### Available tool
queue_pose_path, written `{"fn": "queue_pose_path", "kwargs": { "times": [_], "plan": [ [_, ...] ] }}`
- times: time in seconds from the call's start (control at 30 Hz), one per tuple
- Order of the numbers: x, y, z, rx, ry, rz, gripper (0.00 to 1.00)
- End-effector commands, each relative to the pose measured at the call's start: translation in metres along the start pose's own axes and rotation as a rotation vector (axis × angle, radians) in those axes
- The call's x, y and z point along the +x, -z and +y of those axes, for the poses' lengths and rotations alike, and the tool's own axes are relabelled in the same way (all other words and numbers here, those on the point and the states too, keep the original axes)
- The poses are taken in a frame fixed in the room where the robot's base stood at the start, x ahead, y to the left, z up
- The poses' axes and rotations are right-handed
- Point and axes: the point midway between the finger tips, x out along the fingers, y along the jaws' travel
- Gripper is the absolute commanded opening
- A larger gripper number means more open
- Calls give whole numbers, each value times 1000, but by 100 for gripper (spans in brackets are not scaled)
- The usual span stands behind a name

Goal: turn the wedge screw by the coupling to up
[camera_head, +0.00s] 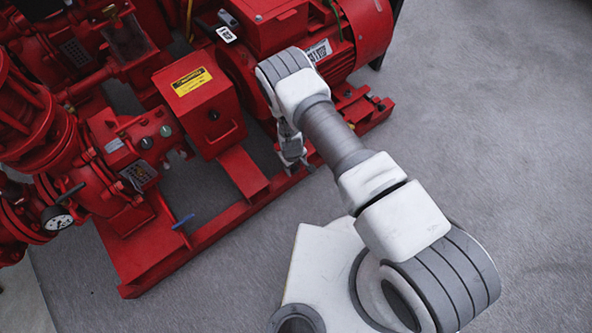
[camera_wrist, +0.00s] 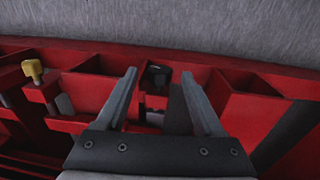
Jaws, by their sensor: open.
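A small dark block-like head (camera_wrist: 158,76), possibly the wedge screw, shows between my fingertips in the wrist view, on the red base frame. It looks apart from both fingers; its exact turn is hard to read. A second fitting with a yellow head (camera_wrist: 33,69) stands further left in the wrist view. My gripper (camera_head: 293,166) is open, pointing down at the base frame beside the motor, near the red coupling guard (camera_head: 200,105). The arm and gripper hide the spot below in the head view.
The red base frame (camera_head: 150,262) has rails and open pockets (camera_wrist: 245,100) around the gripper. The red motor (camera_head: 360,30) is just behind it. A pump with a gauge (camera_head: 57,219) and a blue lever (camera_head: 183,221) are at left. Grey floor at right (camera_head: 500,120) is clear.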

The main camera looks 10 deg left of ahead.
Motion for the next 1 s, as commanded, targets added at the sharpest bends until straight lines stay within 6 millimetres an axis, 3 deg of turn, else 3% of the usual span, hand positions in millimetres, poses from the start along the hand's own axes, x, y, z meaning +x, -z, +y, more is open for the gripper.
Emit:
{"fn": "queue_pose_path", "kwargs": {
  "times": [0.13, 0.5, 0.87, 1.0],
  "plan": [
    [16, 0, 0, 0, 0, 0, 70],
    [19, 0, 0, -1, 0, 0, 68],
    [18, 0, 0, -1, 0, 0, 3],
    [18, 0, 0, -1, 0, 0, 0]
  ]
}}
